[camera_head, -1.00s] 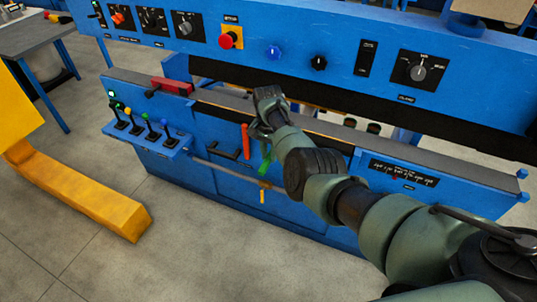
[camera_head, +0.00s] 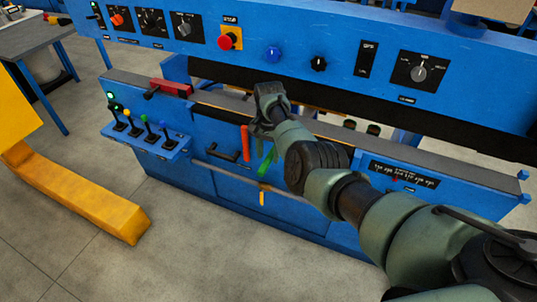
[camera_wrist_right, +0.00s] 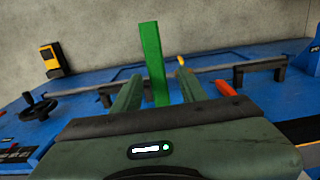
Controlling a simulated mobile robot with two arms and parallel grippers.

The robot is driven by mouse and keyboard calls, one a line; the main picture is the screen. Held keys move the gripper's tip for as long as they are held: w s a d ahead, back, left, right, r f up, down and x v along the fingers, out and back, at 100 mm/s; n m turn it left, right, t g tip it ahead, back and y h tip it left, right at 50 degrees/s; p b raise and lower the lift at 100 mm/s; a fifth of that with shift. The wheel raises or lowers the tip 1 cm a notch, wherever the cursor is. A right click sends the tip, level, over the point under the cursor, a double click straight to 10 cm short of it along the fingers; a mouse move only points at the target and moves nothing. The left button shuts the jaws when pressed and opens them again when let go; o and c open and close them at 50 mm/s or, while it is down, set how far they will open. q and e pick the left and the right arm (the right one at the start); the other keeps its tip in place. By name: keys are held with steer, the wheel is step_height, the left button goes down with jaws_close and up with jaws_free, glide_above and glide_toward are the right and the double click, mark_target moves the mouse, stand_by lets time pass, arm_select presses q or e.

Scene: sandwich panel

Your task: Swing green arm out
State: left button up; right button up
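The green arm (camera_head: 266,164) is a narrow flat bar on the front of the blue machine, partly hidden by my right gripper in the head view. In the right wrist view the green arm (camera_wrist_right: 153,60) stands between the two fingers of my right gripper (camera_wrist_right: 158,88), with a visible gap on each side. The right gripper is open around it and its fingers do not appear to press on it. In the head view the right gripper (camera_head: 266,138) is at the machine front, just right of the red arm (camera_head: 245,143). My left gripper is not in view.
A black handle (camera_head: 222,153) and a grey rail with a yellow lever (camera_head: 262,194) are close by. Small coloured levers (camera_head: 145,130) sit on a ledge at left. The control panel (camera_head: 310,45) overhangs above. A yellow post base (camera_head: 90,195) stands on the floor.

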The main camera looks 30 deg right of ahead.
mark_target(269, 158)
steer(key=shift+s, duration=0.1)
steer(key=shift+r, duration=0.4)
step_height(269, 158, up, 7)
steer(key=shift+f+p, duration=0.1)
steer(key=shift+p, duration=0.25)
